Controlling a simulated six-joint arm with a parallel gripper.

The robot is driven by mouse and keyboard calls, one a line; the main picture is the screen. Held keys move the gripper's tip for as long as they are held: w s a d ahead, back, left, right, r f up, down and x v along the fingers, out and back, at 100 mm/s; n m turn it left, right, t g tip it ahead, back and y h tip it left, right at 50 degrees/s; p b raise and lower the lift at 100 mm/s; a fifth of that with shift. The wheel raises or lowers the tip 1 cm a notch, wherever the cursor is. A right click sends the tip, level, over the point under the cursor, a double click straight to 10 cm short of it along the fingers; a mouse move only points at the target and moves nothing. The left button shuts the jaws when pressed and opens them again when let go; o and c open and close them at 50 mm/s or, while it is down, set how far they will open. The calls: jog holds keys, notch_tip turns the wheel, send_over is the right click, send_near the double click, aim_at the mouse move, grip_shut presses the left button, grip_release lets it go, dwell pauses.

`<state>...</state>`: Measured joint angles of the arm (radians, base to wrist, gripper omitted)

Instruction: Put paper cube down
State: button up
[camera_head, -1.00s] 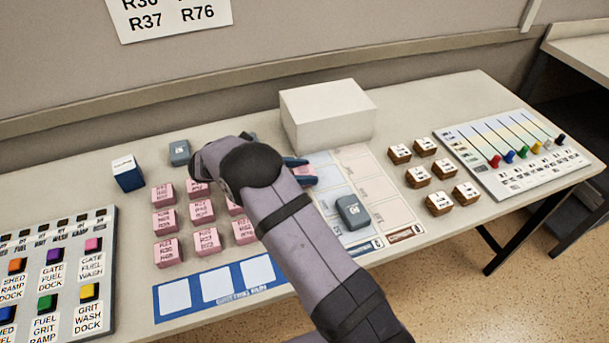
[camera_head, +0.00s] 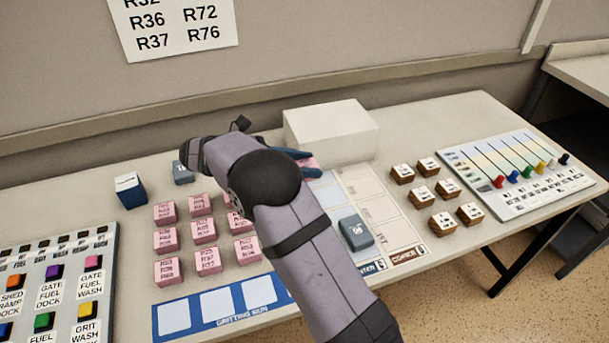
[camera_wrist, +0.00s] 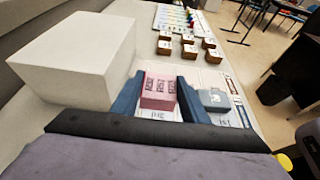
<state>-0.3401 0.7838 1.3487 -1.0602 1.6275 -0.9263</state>
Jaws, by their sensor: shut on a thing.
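A pink paper cube (camera_wrist: 158,92) with dark print sits between the blue fingers of my gripper (camera_wrist: 157,98) in the wrist view. In the head view only a bit of this pink cube (camera_head: 308,162) shows by the fingers of my gripper (camera_head: 312,164), beside the white box. My gripper is shut on it, above the upper part of the printed sheet (camera_head: 379,212). I cannot tell whether the cube touches the sheet. Several other pink cubes (camera_head: 204,231) stand in rows left of my arm, some partly hidden by it.
A large white box (camera_head: 331,132) stands close behind my gripper. A grey-blue block (camera_head: 356,232) lies on the sheet. Several brown blocks (camera_head: 423,195) and a slider board (camera_head: 515,175) are to the right. A blue-and-white strip (camera_head: 222,302), a dark blue cube (camera_head: 130,190) and a button panel (camera_head: 55,285) are left.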

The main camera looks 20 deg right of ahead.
jog(key=shift+d+r, duration=0.2)
jog(key=shift+r, duration=0.35)
jog(key=w+d+r+m+g+p, duration=0.1)
jog(key=d+r+p, duration=0.45)
jog(key=d, duration=0.35)
jog(key=d+r+m+g+p, duration=0.1)
jog(key=d+r+p, duration=0.4)
jog(key=d, duration=0.4)
jog(key=r+n+t+y, duration=0.1)
jog(key=n+t+y, duration=0.3)
jog(key=n+t, duration=0.75)
send_over(320, 114)
jog(key=shift+m, duration=0.25)
jog(key=shift+w+f, duration=0.1)
jog(key=shift+f, duration=4.75)
jog(key=shift+f, duration=0.2)
jog(key=o, duration=1.2)
jog(key=shift+c, duration=0.2)
